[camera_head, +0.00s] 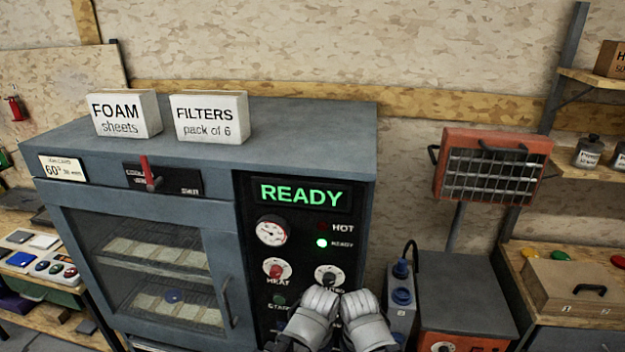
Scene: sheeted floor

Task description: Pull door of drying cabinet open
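The drying cabinet (225,131) is a blue-grey box at left centre. Its door (219,255) has a framed window and looks shut. A dark upright door handle (228,302) is on the door's right side. A red lever (148,170) stands above the door. The panel display (302,194) reads READY and a green lamp is lit. My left gripper (318,299) and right gripper (359,304) are side by side at the bottom, in front of the lower control panel and right of the handle. Neither touches the handle. I cannot tell whether their fingers are open or shut.
Two white boxes, FOAM (126,114) and FILTERS (209,118), stand on the cabinet top. An orange grille heater (492,170) on a post and a grey-orange unit (462,295) stand to the right. A bench with small items is at left; shelves are at right.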

